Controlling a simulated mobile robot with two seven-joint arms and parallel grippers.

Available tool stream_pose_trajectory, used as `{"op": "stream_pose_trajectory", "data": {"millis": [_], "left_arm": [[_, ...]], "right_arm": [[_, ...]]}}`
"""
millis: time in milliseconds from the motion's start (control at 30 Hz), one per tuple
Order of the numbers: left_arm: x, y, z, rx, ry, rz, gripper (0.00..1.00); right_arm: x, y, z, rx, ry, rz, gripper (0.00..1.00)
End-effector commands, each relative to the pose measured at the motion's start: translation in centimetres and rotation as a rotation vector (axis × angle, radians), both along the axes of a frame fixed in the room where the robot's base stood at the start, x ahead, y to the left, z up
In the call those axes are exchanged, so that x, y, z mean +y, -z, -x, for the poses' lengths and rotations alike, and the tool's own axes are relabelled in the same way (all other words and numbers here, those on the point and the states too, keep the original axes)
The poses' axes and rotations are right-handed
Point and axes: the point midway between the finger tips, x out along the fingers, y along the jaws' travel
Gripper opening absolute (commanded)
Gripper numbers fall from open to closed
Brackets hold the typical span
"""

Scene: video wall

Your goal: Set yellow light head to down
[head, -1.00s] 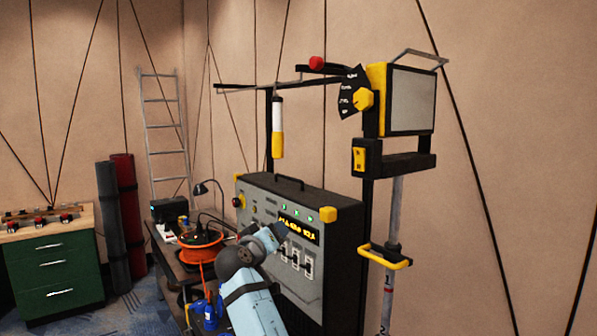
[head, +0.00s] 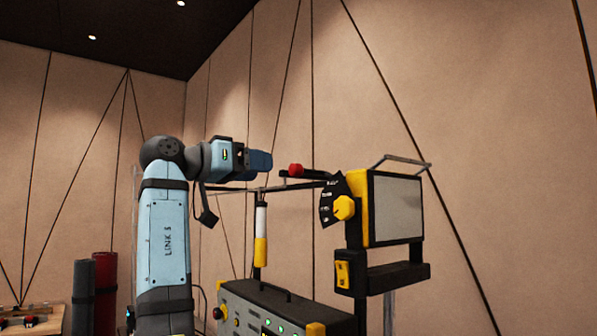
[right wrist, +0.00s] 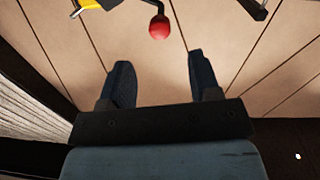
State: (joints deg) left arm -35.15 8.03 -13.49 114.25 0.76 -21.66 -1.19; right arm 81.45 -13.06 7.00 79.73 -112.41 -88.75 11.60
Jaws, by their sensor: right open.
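The yellow light head (head: 395,208) is a pale square panel in a yellow and black housing at the right of the head view. A black lever with a red knob (head: 296,170) sticks out to its left, nearly level, beside a dark scale plate (head: 328,202) and a yellow hub (head: 344,208). My right gripper (head: 268,163) is a little left of the red knob and apart from it. In the right wrist view the gripper (right wrist: 160,68) is open and empty, with the red knob (right wrist: 158,27) beyond the gap between its fingers. My left gripper is not in view.
A yellow switch box (head: 343,274) sits under the light head. A white and yellow cylinder (head: 261,236) hangs from the crossbar near my right arm. A grey control cabinet (head: 250,312) stands below. The wall behind is clear.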

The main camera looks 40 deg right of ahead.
Motion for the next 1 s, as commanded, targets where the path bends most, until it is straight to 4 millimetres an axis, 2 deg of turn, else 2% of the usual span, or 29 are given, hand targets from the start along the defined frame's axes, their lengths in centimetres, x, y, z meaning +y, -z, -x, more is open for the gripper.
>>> {"op": "stream_pose_trajectory", "data": {"millis": [33, 300, 500, 700, 967, 1000], "left_arm": [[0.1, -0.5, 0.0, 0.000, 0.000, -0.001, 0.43], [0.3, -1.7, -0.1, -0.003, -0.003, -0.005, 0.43], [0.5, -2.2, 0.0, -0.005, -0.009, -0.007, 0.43], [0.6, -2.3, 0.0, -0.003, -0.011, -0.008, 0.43], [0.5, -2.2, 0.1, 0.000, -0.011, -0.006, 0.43], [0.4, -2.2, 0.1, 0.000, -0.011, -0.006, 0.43]], "right_arm": [[-1.2, -0.2, 0.2, -0.001, 0.003, -0.001, 0.57], [-6.9, -0.2, 1.1, 0.000, 0.001, 0.000, 0.57], [-9.8, -0.1, 1.5, 0.001, 0.000, 0.000, 0.57], [-10.9, 0.0, 1.6, 0.002, -0.001, 0.001, 0.57], [-11.0, 0.0, 1.7, 0.002, -0.001, 0.001, 0.57], [-11.0, 0.0, 1.7, 0.002, -0.001, 0.001, 0.48]]}}
